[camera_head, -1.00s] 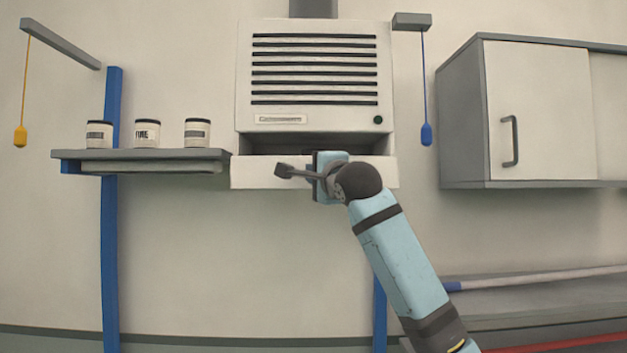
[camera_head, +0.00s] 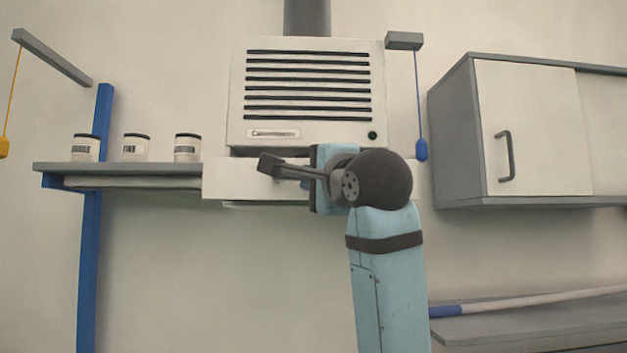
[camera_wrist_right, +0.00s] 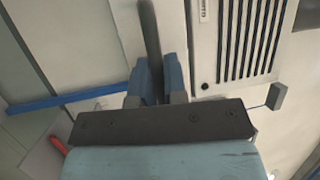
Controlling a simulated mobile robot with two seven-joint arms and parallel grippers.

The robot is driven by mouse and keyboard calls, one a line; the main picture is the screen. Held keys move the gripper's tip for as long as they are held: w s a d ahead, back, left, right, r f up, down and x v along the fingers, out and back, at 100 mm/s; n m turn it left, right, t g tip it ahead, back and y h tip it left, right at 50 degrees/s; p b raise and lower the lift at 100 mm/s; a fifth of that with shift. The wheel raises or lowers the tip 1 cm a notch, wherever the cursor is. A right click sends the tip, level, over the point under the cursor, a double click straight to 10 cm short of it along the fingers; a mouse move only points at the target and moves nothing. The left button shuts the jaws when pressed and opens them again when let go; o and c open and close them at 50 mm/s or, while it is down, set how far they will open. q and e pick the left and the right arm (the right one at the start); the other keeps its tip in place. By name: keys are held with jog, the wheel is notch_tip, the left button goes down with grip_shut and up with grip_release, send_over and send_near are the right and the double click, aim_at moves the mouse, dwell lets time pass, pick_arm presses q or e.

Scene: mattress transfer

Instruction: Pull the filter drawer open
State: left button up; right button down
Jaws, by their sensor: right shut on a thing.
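The filter drawer (camera_head: 235,180) is a wide white front below the slatted white filter unit (camera_head: 300,110). It stands out from the unit towards me, and a strip of its underside shows. My right gripper (camera_wrist_right: 158,80) is shut on the dark grey bar handle (camera_wrist_right: 149,30) of the drawer, with a blue finger on each side of the bar. My left gripper is not in view.
A grey shelf (camera_head: 120,170) with three jars stands on the left, close beside the drawer. A wall cabinet (camera_head: 530,130) hangs on the right. A blue pull handle (camera_head: 421,150) hangs on a cord right of the unit. A bench (camera_head: 530,320) carries a pole lower right.

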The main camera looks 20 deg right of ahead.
jog(key=c, duration=1.2)
grip_release()
jog(key=shift+w, duration=0.15)
jog(key=b+v, duration=0.3)
jog(key=v, duration=1.1)
jog(key=shift+b, duration=0.35)
